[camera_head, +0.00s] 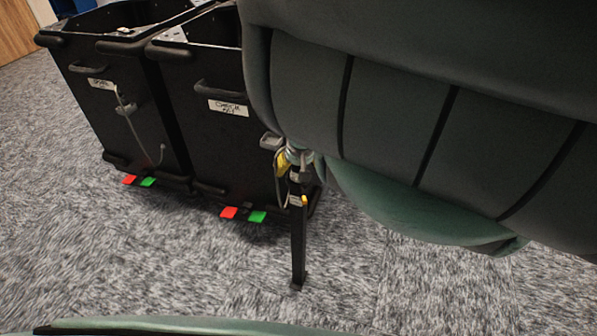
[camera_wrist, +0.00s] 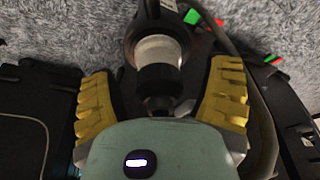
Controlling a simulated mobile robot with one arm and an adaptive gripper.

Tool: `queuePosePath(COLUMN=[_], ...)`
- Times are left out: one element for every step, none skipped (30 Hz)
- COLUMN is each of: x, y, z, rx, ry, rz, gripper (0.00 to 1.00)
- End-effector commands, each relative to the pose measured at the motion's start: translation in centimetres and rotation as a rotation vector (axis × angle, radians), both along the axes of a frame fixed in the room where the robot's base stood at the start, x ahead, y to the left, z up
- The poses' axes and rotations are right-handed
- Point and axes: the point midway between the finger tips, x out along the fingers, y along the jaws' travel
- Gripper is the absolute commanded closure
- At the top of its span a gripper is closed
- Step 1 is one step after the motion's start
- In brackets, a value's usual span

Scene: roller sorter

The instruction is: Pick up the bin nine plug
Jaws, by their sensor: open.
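My gripper (camera_wrist: 164,72) is open in the wrist view, with one yellow ribbed finger on each side. A dark round plug (camera_wrist: 160,52) with a pale collar lies between and ahead of the fingers. A gap shows on both sides of it, and I see no finger touching it. In the head view a yellow finger of my gripper (camera_head: 283,163) shows beside the top of a black post (camera_head: 298,240), in front of the right black bin (camera_head: 205,125). My arm covers part of that bin. I cannot read a bin number on the labels.
The left black bin (camera_head: 92,125) stands close beside the right one, with a cable and plug (camera_head: 124,107) on its front. Red and green pedals (camera_head: 138,181) stick out at the bins' feet. The grey carpet (camera_head: 120,260) in front is clear.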

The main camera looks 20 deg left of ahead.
Motion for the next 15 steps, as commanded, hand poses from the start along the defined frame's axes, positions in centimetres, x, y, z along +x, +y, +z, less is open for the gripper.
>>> queuePosePath(x=[0.06, 0.08, 0.11, 0.13, 0.13, 0.13, 0.13, 0.13, 0.12, 0.12, 0.12, 0.12, 0.13, 0.12, 0.12], y=[0.01, -0.01, -0.01, -0.01, -0.01, -0.01, -0.01, -0.01, 0.0, -0.01, 0.0, 0.0, 0.0, 0.0, 0.0], z=[-0.19, -0.21, -0.2, -0.19, -0.18, -0.16, -0.16, -0.15, -0.15, -0.15, -0.15, -0.15, -0.15, -0.15, -0.15], rx=[-0.001, -0.002, -0.002, -0.001, -0.001, -0.001, -0.001, -0.001, -0.001, -0.001, -0.001, -0.001, -0.001, -0.001, -0.001], ry=[-0.001, -0.001, -0.001, -0.002, -0.002, -0.002, -0.002, -0.002, -0.002, -0.002, -0.002, -0.002, -0.002, -0.002, -0.002], rz=[0.0, -0.001, -0.001, -0.001, -0.001, -0.001, -0.001, -0.001, -0.001, -0.001, -0.001, -0.001, -0.001, -0.001, -0.001], gripper=[0.22, 0.22, 0.22, 0.22, 0.22, 0.22, 0.22, 0.22, 0.2, 0.23, 0.26, 0.3, 0.33, 0.36, 0.41])
